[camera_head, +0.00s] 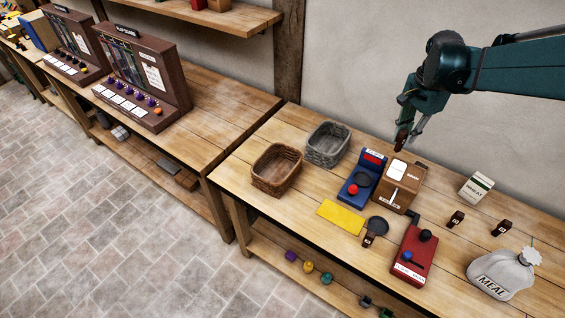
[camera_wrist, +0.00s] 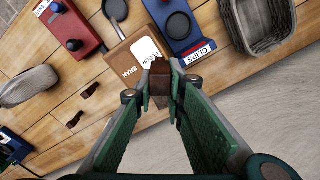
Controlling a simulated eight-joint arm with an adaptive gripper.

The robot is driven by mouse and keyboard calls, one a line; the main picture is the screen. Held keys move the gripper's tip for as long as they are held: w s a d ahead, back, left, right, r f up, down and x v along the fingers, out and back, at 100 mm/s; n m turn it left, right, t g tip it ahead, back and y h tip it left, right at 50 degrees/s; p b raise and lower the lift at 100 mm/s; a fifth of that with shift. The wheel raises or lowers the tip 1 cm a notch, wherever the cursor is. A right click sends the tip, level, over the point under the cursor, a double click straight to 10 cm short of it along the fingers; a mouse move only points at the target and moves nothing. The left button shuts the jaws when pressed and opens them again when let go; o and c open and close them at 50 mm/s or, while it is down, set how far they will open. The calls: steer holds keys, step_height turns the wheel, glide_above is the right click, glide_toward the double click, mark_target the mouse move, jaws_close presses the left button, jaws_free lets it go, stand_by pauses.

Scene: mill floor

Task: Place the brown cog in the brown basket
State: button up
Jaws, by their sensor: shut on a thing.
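My gripper (camera_head: 402,139) is shut on a small brown piece (camera_head: 401,137) and holds it in the air above and behind the brown bran box. In the wrist view the brown piece (camera_wrist: 160,74) sits between the fingertips (camera_wrist: 161,84). It looks blocky; I cannot make out cog teeth, and no other brown cog is clear. The brown wicker basket (camera_head: 276,186) stands on the table's left part, well left of my gripper. It looks empty and is out of the wrist view.
A grey basket (camera_head: 342,138) stands just behind the brown one. A red device (camera_head: 413,256), yellow sheet (camera_head: 341,216) and meal sack (camera_head: 497,275) occupy the front and right.

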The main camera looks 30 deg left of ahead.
steer(key=s+a+n, duration=0.2)
steer(key=s+a, duration=0.1)
steer(key=a, duration=0.8)
steer(key=s+a+n, duration=0.2)
steer(key=s+a, duration=0.1)
steer(key=a, duration=0.8)
steer(key=n, duration=0.3)
glide_above(279, 173)
step_height(279, 173, down, 11)
steer(key=shift+w+f+p, duration=0.1)
steer(key=shift+f+p, duration=0.4)
steer(key=shift+f, duration=0.1)
step_height(279, 173, down, 6)
steer(key=shift+f, duration=0.15)
steer(key=shift+f, duration=1.8)
steer(key=shift+f, duration=0.25)
